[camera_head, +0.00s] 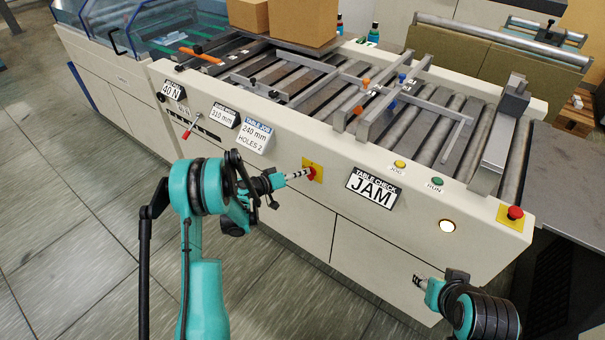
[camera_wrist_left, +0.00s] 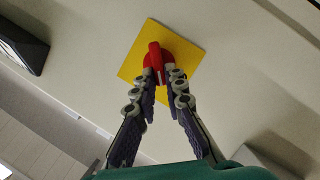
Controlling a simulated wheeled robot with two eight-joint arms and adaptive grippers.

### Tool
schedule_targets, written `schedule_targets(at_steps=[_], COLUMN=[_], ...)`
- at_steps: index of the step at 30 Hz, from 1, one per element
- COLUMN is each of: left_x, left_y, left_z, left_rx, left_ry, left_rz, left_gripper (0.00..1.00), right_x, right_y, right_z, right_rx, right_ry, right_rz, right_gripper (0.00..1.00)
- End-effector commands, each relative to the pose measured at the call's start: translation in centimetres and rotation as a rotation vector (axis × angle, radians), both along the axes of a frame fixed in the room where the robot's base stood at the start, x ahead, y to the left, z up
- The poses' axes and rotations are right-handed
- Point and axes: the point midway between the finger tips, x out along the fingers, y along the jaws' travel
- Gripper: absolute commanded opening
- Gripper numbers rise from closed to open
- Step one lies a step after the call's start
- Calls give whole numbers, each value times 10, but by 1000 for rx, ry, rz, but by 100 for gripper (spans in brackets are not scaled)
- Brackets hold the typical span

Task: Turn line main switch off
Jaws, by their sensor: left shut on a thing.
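The line main switch is a red rotary knob (camera_wrist_left: 158,62) on a yellow square plate (camera_wrist_left: 185,52), on the front panel of the machine. In the head view the knob (camera_head: 310,172) and plate (camera_head: 318,174) sit left of the "JAM" display. My left gripper (camera_head: 300,174) reaches the switch from the left. In the left wrist view its fingertips (camera_wrist_left: 160,82) are shut on the red knob, one on each side of its lower part. The knob's handle points roughly upward in that view. My right gripper (camera_head: 422,284) is at the lower right, apart from the panel; its finger opening is too small to tell.
The panel also holds a "TABLE CHECK JAM" display (camera_head: 373,189), yellow JOG (camera_head: 400,164) and green RUN (camera_head: 437,182) buttons, a lit round lamp (camera_head: 447,226) and a red emergency button (camera_head: 515,213). A red-handled lever (camera_head: 190,130) is at left. The floor (camera_head: 75,215) is clear.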

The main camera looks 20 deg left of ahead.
Motion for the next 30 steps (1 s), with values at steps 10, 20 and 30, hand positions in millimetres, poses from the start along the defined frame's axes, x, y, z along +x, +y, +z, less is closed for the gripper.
schedule_targets(at_steps=[10, 20, 30], left_x=[1, 2, 2], left_y=[5, 7, 7], left_z=[-7, -13, -17], left_rx=[-308, -575, -745], left_ry=[114, 210, 271], left_rz=[0, 0, 0], left_gripper=[0, 0, 0], right_x=[0, 0, 0], right_y=[0, 0, 0], right_z=[0, 0, 0], right_rx=[0, 0, 0], right_ry=[0, 0, 0], right_rz=[0, 0, 0], right_gripper=[40, 40, 40])
